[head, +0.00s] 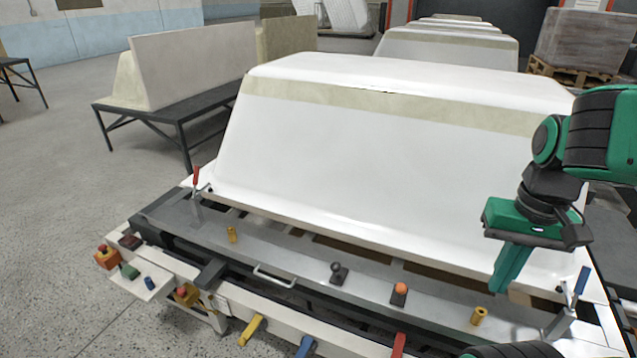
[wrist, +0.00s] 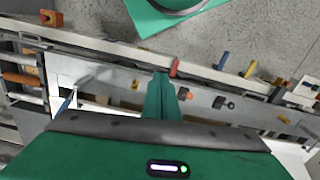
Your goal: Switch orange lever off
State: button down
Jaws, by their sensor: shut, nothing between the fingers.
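The lever with an orange ball knob (head: 400,289) stands on a small dark base on the grey metal strip in front of the white tub shell. It also shows in the wrist view (wrist: 190,101), just right of my fingers. I cannot tell its on or off position for certain. My gripper (head: 507,287) is shut and empty, pointing down, to the right of the orange lever and apart from it in the head view. In the wrist view my gripper's green fingers (wrist: 162,82) are together, with the tips near the red lever in the picture.
A black-knobbed lever (head: 337,270) stands left of the orange one. Yellow (head: 251,329), blue (head: 306,347) and red (head: 398,345) levers line the front edge. Red (head: 196,177) and blue (head: 581,283) clamp handles stand at the ends. The white tub shell (head: 390,140) rises behind.

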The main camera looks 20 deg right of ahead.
aim_at(401, 288)
jog(key=u, duration=0.3)
jog(key=k, duration=1.5)
jog(key=z, duration=0.35)
jog(key=i, duration=1)
jog(key=z, duration=0.05)
